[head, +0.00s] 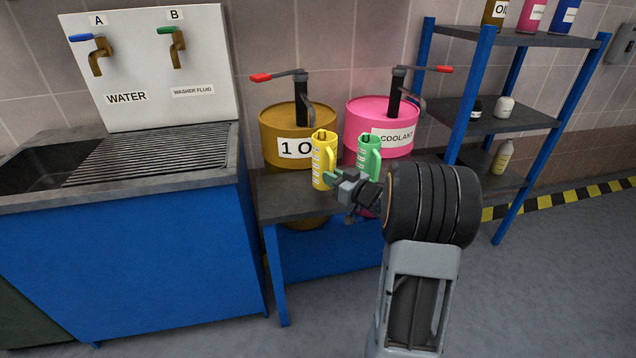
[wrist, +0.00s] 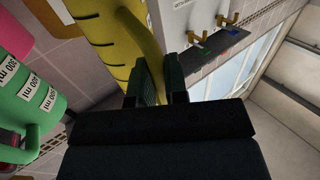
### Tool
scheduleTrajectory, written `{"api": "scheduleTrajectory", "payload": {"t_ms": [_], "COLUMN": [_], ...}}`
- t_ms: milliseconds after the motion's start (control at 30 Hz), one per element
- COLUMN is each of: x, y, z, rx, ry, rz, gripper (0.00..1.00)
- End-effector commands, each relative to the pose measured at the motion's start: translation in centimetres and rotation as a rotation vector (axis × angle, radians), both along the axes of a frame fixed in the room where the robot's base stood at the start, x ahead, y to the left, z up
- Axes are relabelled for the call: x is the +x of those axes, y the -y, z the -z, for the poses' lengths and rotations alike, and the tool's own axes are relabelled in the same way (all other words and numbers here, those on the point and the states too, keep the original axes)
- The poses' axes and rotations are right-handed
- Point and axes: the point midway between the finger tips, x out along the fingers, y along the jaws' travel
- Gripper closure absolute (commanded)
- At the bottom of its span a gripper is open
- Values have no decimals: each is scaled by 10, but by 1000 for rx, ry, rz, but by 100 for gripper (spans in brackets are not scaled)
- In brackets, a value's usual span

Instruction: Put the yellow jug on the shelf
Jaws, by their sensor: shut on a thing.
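The yellow jug (head: 321,162) is upright at the small grey-topped bench, in front of the ochre drum; I cannot tell whether its base touches the bench. My gripper (head: 338,184) reaches it from the right and is shut on its handle. In the wrist view the jug's yellow body (wrist: 100,32) is close, and the gripper's dark fingers (wrist: 160,88) close around the lower handle, hiding part of it. The shelf (head: 513,115) stands at the right, with blue posts and dark boards.
A green jug (head: 369,153) stands just right of the yellow one, also in the wrist view (wrist: 28,108). Ochre (head: 270,125) and pink (head: 365,108) drums with pump levers stand behind. Bottles occupy the shelf's boards, with bare room on the middle board. A sink counter (head: 150,160) is left.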

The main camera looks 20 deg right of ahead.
Motion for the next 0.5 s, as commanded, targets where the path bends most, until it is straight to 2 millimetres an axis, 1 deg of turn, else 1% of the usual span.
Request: {"api": "scheduleTrajectory", "payload": {"t_ms": [33, 100, 200, 500], "x": [9, 19, 29, 42], "y": [-4, -8, -12, -18], "z": [1, 1, 0, 0], "rx": [0, -1, -1, -1], "ry": [1, 1, 1, 2], "rz": [-3, -2, -2, -2], "gripper": [100, 100, 100, 100]}}
